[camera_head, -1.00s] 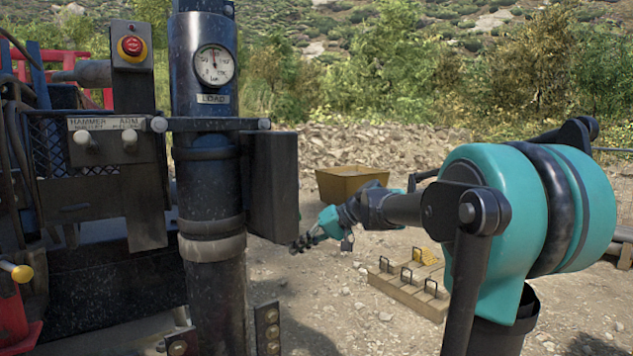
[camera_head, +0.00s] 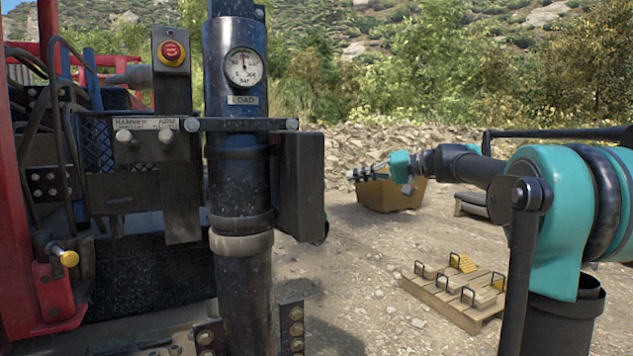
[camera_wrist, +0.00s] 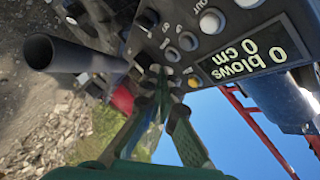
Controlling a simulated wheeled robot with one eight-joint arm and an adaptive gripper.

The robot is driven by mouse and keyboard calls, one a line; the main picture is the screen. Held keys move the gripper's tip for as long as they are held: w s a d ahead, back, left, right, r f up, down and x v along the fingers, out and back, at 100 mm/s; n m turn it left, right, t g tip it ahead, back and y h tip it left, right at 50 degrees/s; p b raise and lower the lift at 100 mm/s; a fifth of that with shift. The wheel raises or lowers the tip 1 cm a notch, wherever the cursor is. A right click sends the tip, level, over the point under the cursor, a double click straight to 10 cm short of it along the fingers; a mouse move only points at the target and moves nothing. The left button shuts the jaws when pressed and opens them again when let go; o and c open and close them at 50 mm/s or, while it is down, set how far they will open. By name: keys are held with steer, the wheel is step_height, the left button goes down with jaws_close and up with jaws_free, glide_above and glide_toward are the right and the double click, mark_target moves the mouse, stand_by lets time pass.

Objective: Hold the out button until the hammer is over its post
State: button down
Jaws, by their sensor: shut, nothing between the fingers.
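A dark control panel fills the upper right of the wrist view. A pale round button (camera_wrist: 212,21) sits beside the lettering OUT, which is partly cut off by the top edge. The panel's display (camera_wrist: 248,63) reads 0 blows, 0 cm. My gripper (camera_wrist: 166,80) is shut and empty, its fingertips pointing at the panel's lower part, to the lower left of the out button; contact cannot be told.
The thick dark column (camera_head: 238,180) with a LOAD gauge (camera_head: 243,67) stands left of my arm. A red stop button (camera_head: 171,52) and two levers are on the machine at left. A yellow skip (camera_head: 392,195) and a wooden pallet (camera_head: 455,292) stand on open gravel.

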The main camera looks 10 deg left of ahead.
steer(key=s+a, duration=0.5)
steer(key=a, duration=0.2)
steer(key=shift+a, duration=0.15)
stand_by(0.3)
steer(key=shift+a, duration=0.1)
stand_by(1.2)
steer(key=shift+s+a, duration=0.25)
steer(key=shift+a, duration=0.05)
